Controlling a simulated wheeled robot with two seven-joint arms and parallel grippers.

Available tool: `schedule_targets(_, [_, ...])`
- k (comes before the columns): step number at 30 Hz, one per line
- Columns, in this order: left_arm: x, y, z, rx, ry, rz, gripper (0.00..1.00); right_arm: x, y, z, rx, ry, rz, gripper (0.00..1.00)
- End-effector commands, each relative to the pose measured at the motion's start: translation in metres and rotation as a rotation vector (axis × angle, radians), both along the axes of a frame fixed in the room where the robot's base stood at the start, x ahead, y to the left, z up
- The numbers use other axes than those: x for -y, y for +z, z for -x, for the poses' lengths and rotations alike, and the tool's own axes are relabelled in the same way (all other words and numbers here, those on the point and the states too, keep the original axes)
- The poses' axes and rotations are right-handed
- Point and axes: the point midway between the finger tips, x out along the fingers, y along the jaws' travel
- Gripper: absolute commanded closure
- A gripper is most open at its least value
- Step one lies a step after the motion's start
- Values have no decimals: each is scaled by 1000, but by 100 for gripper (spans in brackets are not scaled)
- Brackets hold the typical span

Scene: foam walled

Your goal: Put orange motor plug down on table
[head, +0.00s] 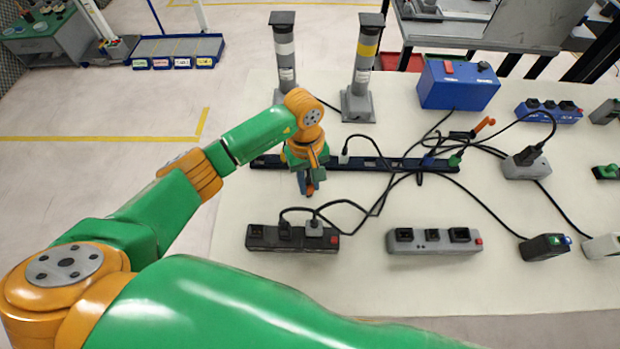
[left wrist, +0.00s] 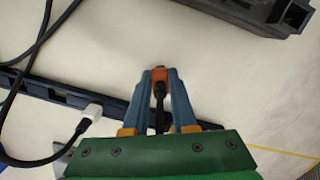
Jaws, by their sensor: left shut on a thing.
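My left gripper (head: 309,190) is over the white table (head: 365,275), between the long dark rail and the black power strip. In the left wrist view, its blue fingers (left wrist: 160,82) are shut on the orange motor plug (left wrist: 159,75), with a dark cable end running back between them. In the head view the plug is mostly hidden by the fingers. I cannot tell whether it touches the table. My right gripper is not in view.
The long rail (head: 385,163) bears a white plug (left wrist: 94,111) beside the gripper. A black power strip (head: 262,238) and a grey one (head: 432,248) lie in front. Cables (head: 378,200) cross the table to the right. Two posts (head: 362,75) and a blue box (head: 455,92) stand behind.

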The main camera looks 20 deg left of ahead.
Motion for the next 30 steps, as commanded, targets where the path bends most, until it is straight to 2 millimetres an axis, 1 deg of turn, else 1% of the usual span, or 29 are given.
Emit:
schedule_targets(6, [0, -5, 0, 0, 1, 0, 100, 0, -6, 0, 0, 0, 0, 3])
schedule_targets(7, [0, -4, 0, -1, 1, 1, 70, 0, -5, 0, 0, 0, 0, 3])
schedule_targets(8, [0, -3, 0, -1, 1, 1, 62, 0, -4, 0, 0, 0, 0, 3])
schedule_targets(9, [0, -3, 0, -1, 1, 1, 51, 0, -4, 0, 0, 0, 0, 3])
schedule_targets(10, [0, -3, 0, -1, 1, 1, 45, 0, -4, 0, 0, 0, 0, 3])
schedule_targets(18, [0, -2, 0, -1, 1, 1, 45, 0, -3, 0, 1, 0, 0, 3])
schedule_targets(20, [0, 3, 0, -1, 0, 1, 45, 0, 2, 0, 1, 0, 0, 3])
schedule_targets(22, [-1, 8, -2, 1, 1, 0, 45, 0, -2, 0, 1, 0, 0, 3])
schedule_targets(26, [-3, 39, -6, 6, -1, 0, 45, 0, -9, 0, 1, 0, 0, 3])
schedule_targets(30, [-6, 76, -9, 6, 1, 0, 45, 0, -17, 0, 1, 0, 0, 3])
